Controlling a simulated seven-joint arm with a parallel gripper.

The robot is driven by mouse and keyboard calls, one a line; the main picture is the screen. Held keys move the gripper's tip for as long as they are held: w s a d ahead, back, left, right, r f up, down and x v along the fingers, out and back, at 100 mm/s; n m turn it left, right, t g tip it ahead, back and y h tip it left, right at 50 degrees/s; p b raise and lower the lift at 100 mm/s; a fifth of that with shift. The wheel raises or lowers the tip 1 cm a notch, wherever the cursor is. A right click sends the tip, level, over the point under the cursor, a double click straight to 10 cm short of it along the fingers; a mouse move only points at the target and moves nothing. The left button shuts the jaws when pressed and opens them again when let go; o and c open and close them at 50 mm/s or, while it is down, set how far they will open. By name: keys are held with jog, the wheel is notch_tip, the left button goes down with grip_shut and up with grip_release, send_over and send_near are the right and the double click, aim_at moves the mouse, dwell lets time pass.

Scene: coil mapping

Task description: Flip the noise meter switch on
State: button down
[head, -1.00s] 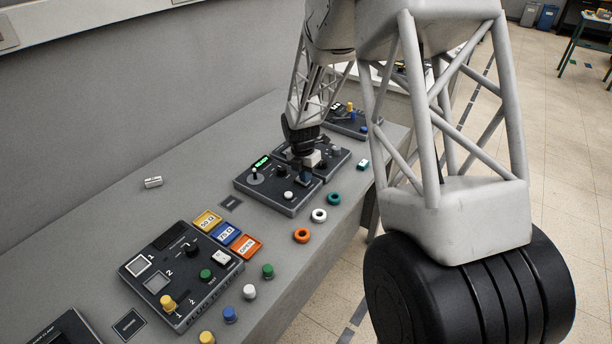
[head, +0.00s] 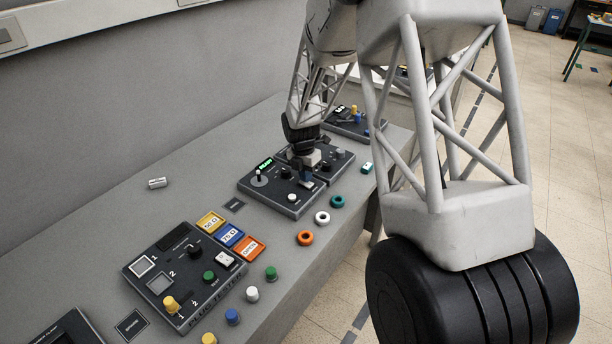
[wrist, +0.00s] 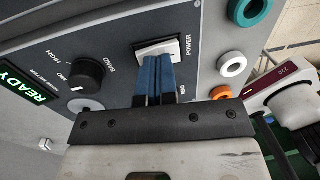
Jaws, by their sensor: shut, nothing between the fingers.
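The noise meter is taken to be the dark panel (head: 268,197) with a lit green READY display; it also shows in the wrist view (wrist: 115,30). Its white rocker switch (wrist: 158,47), marked POWER, sits near the panel's edge. My gripper (wrist: 157,60) is shut and empty, its blue fingertips at the switch's lower edge, touching or very close. I cannot tell which way the rocker is tipped. In the head view my gripper (head: 306,180) is low over the panel's right part and hides the switch.
A black BAND knob (wrist: 86,77) is left of the switch. Orange, white and teal rings (head: 322,217) lie in front of the panel. Another control box (head: 185,268) with coloured plates and pegs stands nearer.

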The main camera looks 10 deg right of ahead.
aim_at(311, 185)
notch_tip(311, 185, up, 14)
jog(key=s+d, duration=0.1)
jog(key=shift+s+d+f, duration=0.15)
jog(key=shift+s+d, duration=0.1)
dwell(0.5)
jog(key=shift+s, duration=0.1)
jog(key=s+d+r+m+t, duration=0.1)
jog(key=s+r+m, duration=0.55)
jog(key=s, duration=0.35)
jog(key=s+d+r+m+t, duration=0.1)
jog(key=s+r+m, duration=0.5)
jog(key=s, duration=0.4)
jog(key=s+d+m+t, duration=0.1)
jog(key=s+m, duration=1.3)
jog(key=s, duration=0.8)
jog(key=shift+m+y, duration=0.3)
jog(key=shift+m, duration=0.05)
jog(key=shift+f, duration=0.1)
dwell(0.7)
